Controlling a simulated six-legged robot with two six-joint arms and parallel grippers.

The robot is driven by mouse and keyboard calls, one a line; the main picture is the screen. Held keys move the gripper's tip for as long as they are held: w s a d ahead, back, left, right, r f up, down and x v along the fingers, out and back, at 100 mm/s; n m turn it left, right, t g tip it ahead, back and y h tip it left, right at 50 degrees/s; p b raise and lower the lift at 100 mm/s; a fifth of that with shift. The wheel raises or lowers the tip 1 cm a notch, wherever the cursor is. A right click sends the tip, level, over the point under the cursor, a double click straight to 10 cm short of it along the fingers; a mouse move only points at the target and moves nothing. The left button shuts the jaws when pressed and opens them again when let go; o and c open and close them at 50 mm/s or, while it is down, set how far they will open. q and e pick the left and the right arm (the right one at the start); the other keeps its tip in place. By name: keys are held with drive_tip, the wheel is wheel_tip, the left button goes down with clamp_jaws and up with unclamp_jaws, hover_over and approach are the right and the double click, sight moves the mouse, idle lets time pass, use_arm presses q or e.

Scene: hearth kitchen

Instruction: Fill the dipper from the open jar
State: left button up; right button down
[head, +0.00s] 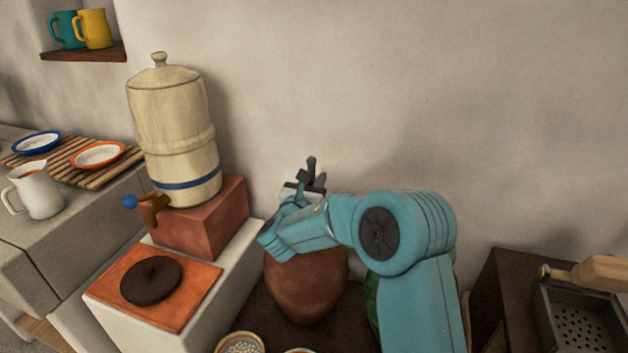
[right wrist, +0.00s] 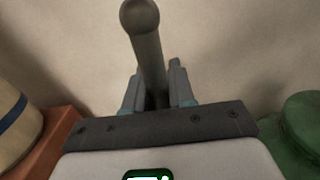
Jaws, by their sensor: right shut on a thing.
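The brown clay jar (head: 306,292) stands against the wall in the head view, its mouth hidden behind my right arm. My right gripper (head: 304,187) is above the jar, shut on the dipper's handle. The handle's dark upper end (head: 311,164) sticks up above the fingers. In the right wrist view the round-ended handle (right wrist: 148,50) stands between the two fingers of the right gripper (right wrist: 157,98). The dipper's bowl is hidden, so I cannot tell whether it is inside the jar or what it holds. My left gripper is not in view.
A dark round lid (head: 151,281) lies on an orange tile (head: 195,290) at left. A cream water crock (head: 172,120) with a tap stands on a red block (head: 222,215). A green vessel (right wrist: 305,122) is close right of the gripper. Bowls (head: 240,343) sit in front.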

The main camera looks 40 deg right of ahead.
sight(310, 166)
wheel_tip(310, 166, down, 12)
drive_tip(key=b, duration=1)
drive_tip(key=shift+s+a, duration=0.15)
drive_tip(key=shift+f, duration=0.2)
drive_tip(key=shift+r, duration=0.1)
idle(3.1)
drive_tip(key=shift+r+p, duration=5.75)
drive_tip(key=shift+r, duration=3.25)
